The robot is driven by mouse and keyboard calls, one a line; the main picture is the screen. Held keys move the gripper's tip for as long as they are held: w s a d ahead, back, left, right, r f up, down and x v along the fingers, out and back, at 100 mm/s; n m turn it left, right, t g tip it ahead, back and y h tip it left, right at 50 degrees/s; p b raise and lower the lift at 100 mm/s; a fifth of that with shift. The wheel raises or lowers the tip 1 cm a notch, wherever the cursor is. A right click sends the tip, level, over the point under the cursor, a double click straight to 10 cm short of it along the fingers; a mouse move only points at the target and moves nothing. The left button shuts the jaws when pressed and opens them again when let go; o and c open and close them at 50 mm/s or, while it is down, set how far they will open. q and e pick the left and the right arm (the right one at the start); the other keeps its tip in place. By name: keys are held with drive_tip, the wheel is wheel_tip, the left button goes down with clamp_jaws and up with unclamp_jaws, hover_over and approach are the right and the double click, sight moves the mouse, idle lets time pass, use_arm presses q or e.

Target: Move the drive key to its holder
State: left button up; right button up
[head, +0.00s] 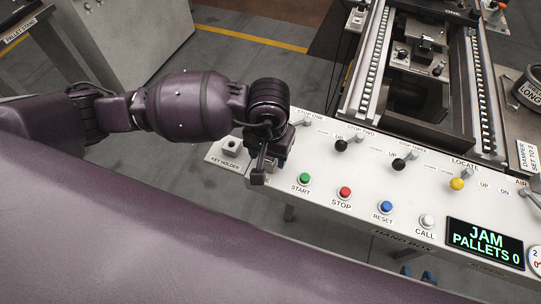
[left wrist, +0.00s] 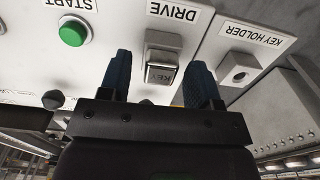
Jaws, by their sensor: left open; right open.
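The drive key (left wrist: 161,72) is a grey block marked KEY, seated in the panel under the DRIVE label in the left wrist view. My left gripper (left wrist: 160,64) is open, with one dark blue finger on each side of the key. In the head view my left gripper (head: 265,170) is over the panel's left end and hides the key. The key holder (head: 231,146) is a light plate with a raised square socket, just left of the gripper. It also shows in the left wrist view (left wrist: 238,75), right of the key. My right gripper (head: 417,274) shows only blue fingertips, apart, below the panel's front edge.
The white panel (head: 325,203) carries a green START button (head: 304,179), a red STOP button (head: 345,193), other buttons and several levers. Its display (head: 485,241) reads JAM, PALLETS 0. A conveyor (head: 365,70) stands behind. Open floor lies left of the panel.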

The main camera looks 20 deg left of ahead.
drive_tip(key=shift+w+a+r, duration=0.1)
drive_tip(key=shift+w+r, duration=0.05)
drive_tip(key=shift+w, duration=0.15)
idle(0.5)
use_arm(q)
clamp_jaws()
use_arm(e)
drive_tip(key=shift+s, duration=0.2)
use_arm(q)
drive_tip(key=shift+r, duration=0.15)
drive_tip(key=shift+r+p, duration=0.55)
drive_tip(key=shift+r, duration=0.7)
drive_tip(key=shift+r+p, duration=0.75)
drive_tip(key=shift+r, duration=0.9)
use_arm(e)
drive_tip(key=shift+t, duration=0.4)
drive_tip(key=r, duration=0.2)
drive_tip(key=w+r, duration=0.1)
drive_tip(key=shift+w+r, duration=0.15)
drive_tip(key=shift+r, duration=0.25)
drive_tip(key=shift+w, duration=0.1)
